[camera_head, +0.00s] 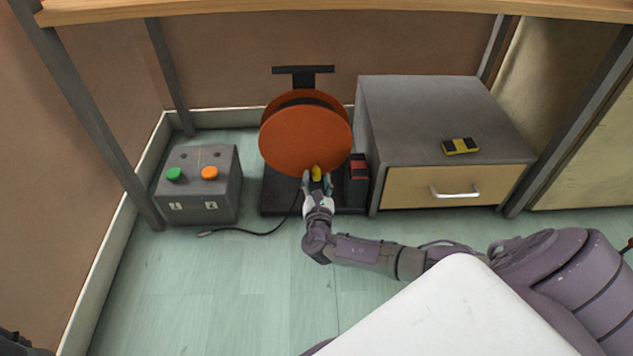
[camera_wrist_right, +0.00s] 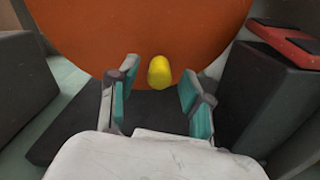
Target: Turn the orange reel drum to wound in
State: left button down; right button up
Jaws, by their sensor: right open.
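The orange reel drum (camera_head: 303,135) stands upright on a dark base (camera_head: 275,197) under the bench. It also fills the top of the right wrist view (camera_wrist_right: 130,30). A yellow knob (camera_wrist_right: 159,71) sticks out near the drum's lower edge; it also shows in the head view (camera_head: 316,173). My right gripper (camera_head: 317,184) is open at the drum's lower front. In the wrist view its two teal-padded fingers (camera_wrist_right: 158,95) stand on either side of the knob, with gaps to both. I cannot tell how deep the knob lies between them. My left gripper is not in view.
A grey box with green and orange buttons (camera_head: 199,187) stands left of the drum, with a black cable (camera_head: 250,232) on the floor. A grey drawer cabinet (camera_head: 430,120) stands right. A red-topped dark block (camera_head: 358,182) sits beside the base. Bench legs (camera_head: 90,110) flank the space.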

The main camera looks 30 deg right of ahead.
jog(key=shift+b+x, duration=0.4)
jog(key=shift+x, duration=0.7)
grip_shut()
